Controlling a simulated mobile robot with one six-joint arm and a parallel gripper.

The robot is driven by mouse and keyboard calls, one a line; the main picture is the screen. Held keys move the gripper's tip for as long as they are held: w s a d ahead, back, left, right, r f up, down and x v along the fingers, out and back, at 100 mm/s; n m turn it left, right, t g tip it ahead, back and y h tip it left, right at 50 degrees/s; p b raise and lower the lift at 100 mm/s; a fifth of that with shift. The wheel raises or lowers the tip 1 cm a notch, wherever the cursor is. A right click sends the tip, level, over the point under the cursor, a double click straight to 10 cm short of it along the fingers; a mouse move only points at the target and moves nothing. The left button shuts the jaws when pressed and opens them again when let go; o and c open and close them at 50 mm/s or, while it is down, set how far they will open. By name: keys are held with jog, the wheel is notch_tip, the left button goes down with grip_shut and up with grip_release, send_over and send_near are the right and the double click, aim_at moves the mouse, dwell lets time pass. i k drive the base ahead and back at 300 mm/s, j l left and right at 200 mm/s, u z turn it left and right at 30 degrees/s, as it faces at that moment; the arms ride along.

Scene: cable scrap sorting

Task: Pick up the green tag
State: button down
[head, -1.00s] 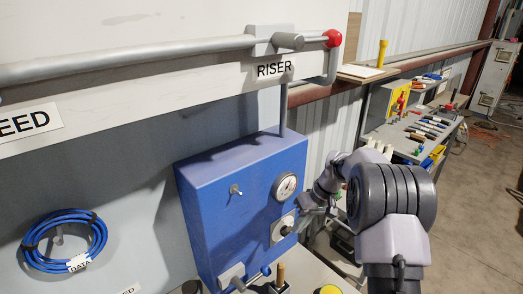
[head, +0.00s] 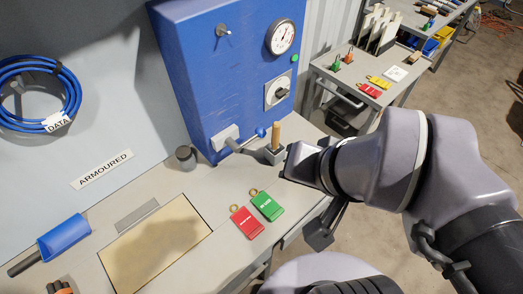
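The green tag (head: 267,206) lies flat on the grey workbench in the head view, near its right front edge. It has a brass-coloured ring at its upper left end. A red tag (head: 247,223) with a similar ring lies close beside it on the left. My gripper (head: 293,163) is up and to the right of the green tag, apart from it, near the blue cabinet's lower right. It is seen from the side and its finger gap cannot be made out. Nothing is visibly held in it.
A small block with an upright wooden handle (head: 277,133) and a blue-knobbed lever (head: 260,132) stand behind the tags. The blue cabinet (head: 197,75) rises at the back. A tan panel (head: 152,242) lies left of the tags. Another table (head: 385,95) holds more tags.

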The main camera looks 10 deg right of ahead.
aim_at(272, 210)
jog(key=l+u, duration=0.25)
jog(key=u, duration=0.2)
jog(key=i+l+u, duration=0.1)
jog(key=l+u, duration=0.2)
jog(key=u, duration=0.15)
jog(key=l+u, duration=0.25)
jog(key=u, duration=0.2)
jog(key=l+u, duration=0.2)
jog(key=u, duration=0.25)
jog(key=k+l+u, duration=0.15)
jog(key=u, duration=0.3)
jog(key=l, duration=0.05)
